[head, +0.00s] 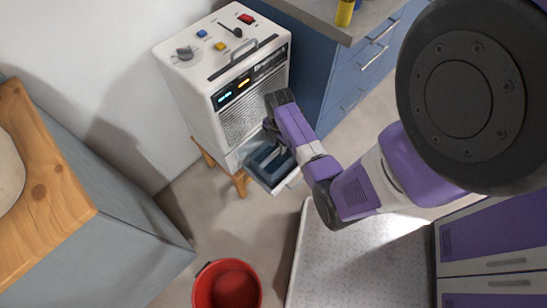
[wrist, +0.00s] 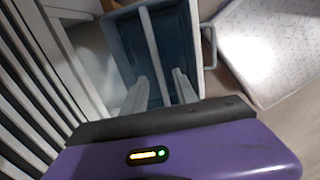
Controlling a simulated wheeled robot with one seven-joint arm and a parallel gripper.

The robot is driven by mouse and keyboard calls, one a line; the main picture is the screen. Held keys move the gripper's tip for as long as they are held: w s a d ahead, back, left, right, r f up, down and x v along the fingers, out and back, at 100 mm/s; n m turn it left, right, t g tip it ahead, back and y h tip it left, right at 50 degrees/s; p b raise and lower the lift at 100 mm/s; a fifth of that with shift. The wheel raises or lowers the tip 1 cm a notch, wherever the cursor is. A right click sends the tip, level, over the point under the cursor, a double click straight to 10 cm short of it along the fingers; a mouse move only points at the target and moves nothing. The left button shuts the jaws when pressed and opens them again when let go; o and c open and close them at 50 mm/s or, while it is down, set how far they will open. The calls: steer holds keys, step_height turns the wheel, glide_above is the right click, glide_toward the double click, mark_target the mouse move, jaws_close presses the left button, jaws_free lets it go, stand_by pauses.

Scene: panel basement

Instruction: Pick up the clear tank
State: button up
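The clear tank (head: 262,171) looks like a bluish see-through box. It sits in the pulled-out front at the foot of a white appliance (head: 215,90). In the wrist view the tank (wrist: 190,20) lies ahead of my gripper, with a pale bar (wrist: 151,45) crossing its top. My gripper (wrist: 159,76) is open, its two grey fingers apart over the near part of the tank, one on each side of the bar's line. I cannot tell whether they touch it. In the head view my arm hides part of the tank.
A blue cabinet (head: 320,60) stands right of the appliance. A wooden-topped grey cabinet (head: 105,255) is at left. A red bucket (head: 227,287) and a pale speckled slab (head: 350,265) are in front. Some floor between them is clear.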

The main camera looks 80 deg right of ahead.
mark_target(277, 154)
steer(key=shift+d+f+b, duration=0.1)
steer(key=shift+f+b, duration=1.1)
steer(key=shift+f, duration=2.7)
jaws_close()
steer(key=shift+r, duration=0.1)
